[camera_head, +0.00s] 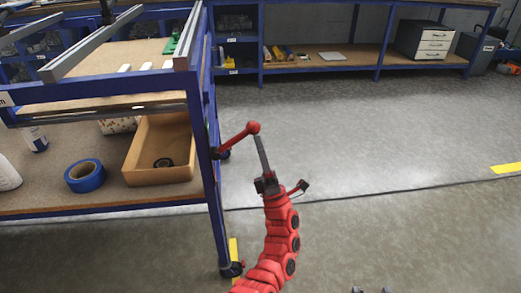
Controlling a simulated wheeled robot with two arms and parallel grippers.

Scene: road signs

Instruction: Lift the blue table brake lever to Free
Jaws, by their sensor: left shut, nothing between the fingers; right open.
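The brake lever (236,137) is a red rod with a red ball knob on the blue table's (216,215) right front leg. It slopes up and to the right from its pivot on the leg. My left gripper (260,148) is shut and empty, pointing up, with its tip just under the ball knob. I cannot tell whether the tip touches the knob. No Free marking can be read. My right gripper (371,290) shows only as two small fingertips, apart, at the bottom edge.
The table's lower shelf holds a cardboard box (150,178), a blue tape roll (85,176) and bottles. A long workbench (350,62) stands at the back with a drawer unit (424,40). The grey floor to the right is clear.

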